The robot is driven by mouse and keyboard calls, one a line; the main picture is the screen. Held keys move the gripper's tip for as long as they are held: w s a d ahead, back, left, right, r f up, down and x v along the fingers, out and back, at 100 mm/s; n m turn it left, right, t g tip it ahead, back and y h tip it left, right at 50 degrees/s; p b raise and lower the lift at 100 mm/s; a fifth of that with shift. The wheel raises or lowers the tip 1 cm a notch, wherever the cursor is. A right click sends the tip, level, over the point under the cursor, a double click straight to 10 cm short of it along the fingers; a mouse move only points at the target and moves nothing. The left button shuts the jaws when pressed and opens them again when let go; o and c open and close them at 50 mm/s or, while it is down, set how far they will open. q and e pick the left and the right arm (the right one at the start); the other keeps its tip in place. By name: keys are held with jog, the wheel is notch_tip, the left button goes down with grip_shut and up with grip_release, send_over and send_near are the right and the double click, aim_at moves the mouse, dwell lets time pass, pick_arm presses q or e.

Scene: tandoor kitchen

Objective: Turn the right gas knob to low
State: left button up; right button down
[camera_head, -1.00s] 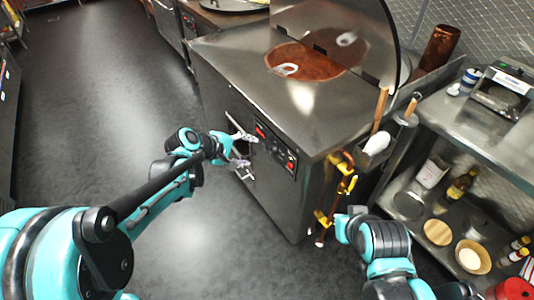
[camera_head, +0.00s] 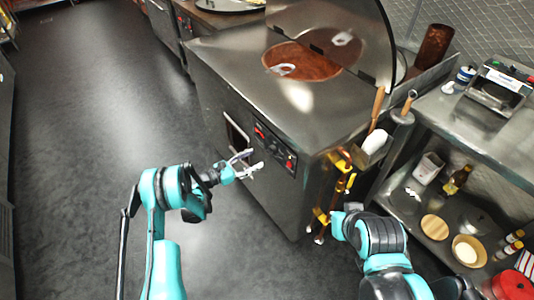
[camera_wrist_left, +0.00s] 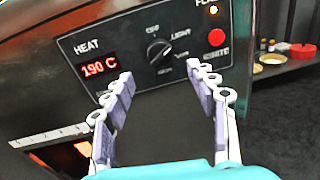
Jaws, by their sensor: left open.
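The black round knob (camera_wrist_left: 158,49) sits mid-panel on the tandoor's dark control panel (camera_head: 272,144), with printed marks around it including OFF and LIGHT. A white line on the knob points to the upper right. My left gripper (camera_head: 250,164) is open and empty in front of the panel. In the left wrist view its two fingers (camera_wrist_left: 162,80) reach toward the panel, one at each side below the knob, apart from it. A red display (camera_wrist_left: 97,66) reads 190 C at the left, and a red button (camera_wrist_left: 216,38) is at the right.
The steel tandoor counter (camera_head: 235,65) has a raised lid (camera_head: 345,35). A steel shelf (camera_head: 440,125) with bottles and bowls stands at the right. The floor at the left is clear.

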aim_at(271, 151)
pick_arm(q)
jog(key=b+x, duration=0.2)
jog(key=x, duration=0.5)
jog(key=shift+d, duration=0.2)
jog(key=shift+w, duration=0.1)
jog(key=shift+c, duration=0.2)
jog(key=c, duration=1.1)
